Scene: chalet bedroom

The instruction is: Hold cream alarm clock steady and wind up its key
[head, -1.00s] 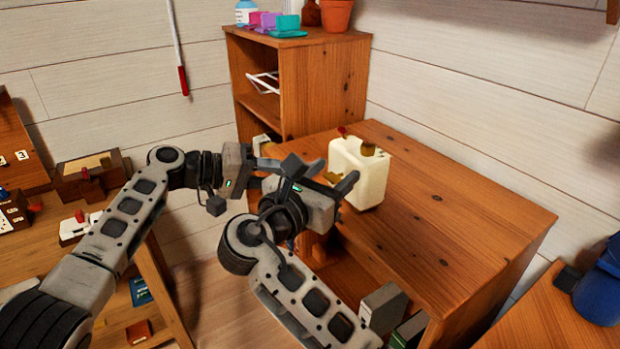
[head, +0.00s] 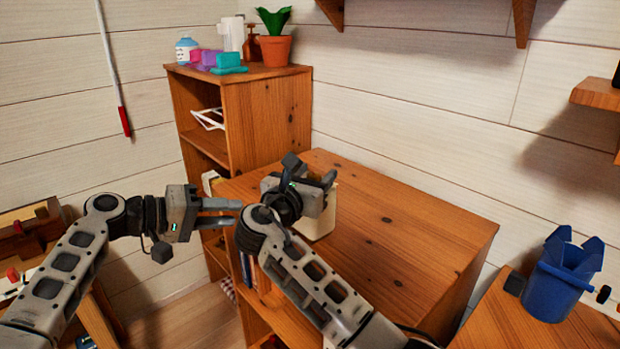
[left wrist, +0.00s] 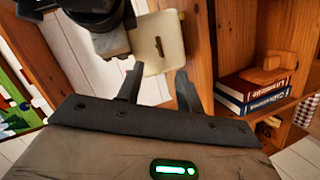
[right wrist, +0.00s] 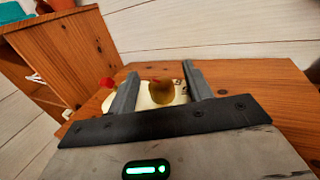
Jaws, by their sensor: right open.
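The cream alarm clock (head: 322,222) stands at the left part of the wooden desk top, mostly hidden behind my right gripper in the head view. My right gripper (head: 326,184) is open at the clock. In the right wrist view, the brass-coloured key (right wrist: 162,93) shows between its fingers (right wrist: 158,82), with a red knob (right wrist: 107,82) to the left; contact cannot be told. My left gripper (head: 238,212) is open and empty, left of the clock. In the left wrist view, the clock (left wrist: 158,48) lies beyond its fingertips (left wrist: 158,76), beside my right arm's dark parts.
The desk top (head: 410,235) is clear right of the clock. Books (left wrist: 252,90) stand in a compartment below.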

